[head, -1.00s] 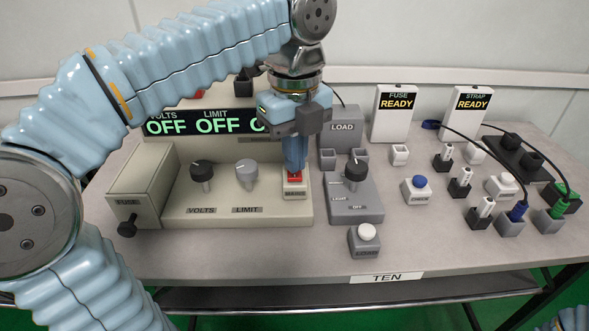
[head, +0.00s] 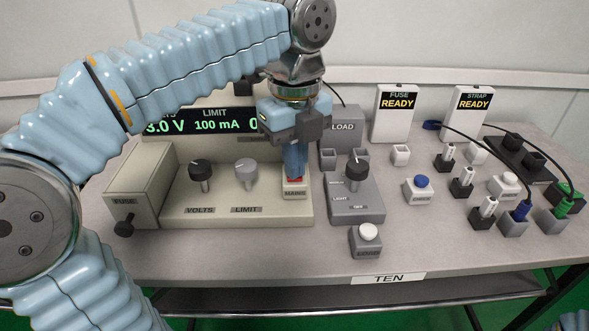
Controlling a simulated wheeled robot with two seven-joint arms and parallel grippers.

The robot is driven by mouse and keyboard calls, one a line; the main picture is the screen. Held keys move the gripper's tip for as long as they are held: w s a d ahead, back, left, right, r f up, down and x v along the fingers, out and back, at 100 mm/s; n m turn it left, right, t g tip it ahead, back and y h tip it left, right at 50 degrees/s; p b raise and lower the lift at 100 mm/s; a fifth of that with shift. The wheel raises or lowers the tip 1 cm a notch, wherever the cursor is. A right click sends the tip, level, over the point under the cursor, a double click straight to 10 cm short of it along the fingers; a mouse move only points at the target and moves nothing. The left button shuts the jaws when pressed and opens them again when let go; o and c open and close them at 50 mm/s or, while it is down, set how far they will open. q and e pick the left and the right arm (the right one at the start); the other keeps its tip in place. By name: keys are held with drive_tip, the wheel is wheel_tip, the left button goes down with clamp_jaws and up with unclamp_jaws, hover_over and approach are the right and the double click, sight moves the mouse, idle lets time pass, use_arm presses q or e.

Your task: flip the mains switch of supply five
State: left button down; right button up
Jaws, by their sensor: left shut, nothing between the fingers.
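The beige supply (head: 225,212) stands at the left of a bench whose front label (head: 388,279) reads TEN; no "five" is readable. The supply's display (head: 212,124) is lit and reads 3.0 V and 100 mA, with a third value mostly hidden by my gripper. My right gripper is out of view.
Beside the switch stands the grey load unit (head: 354,205) with a black knob. VOLTS (head: 200,170) and LIMIT (head: 246,172) knobs are left of it. FUSE (head: 396,112) and STRAP (head: 470,112) signs read READY. Several plugs, buttons and cables fill the right side. The front strip is mostly clear.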

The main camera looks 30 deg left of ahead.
use_arm(q)
wheel_tip(320, 180, up, 5)
drive_tip(key=p, duration=0.4)
drive_tip(key=shift+f+p, duration=0.2)
drive_tip(key=shift+p, duration=0.15)
drive_tip(key=shift+r+p, duration=0.45)
drive_tip(key=shift+r, duration=0.7)
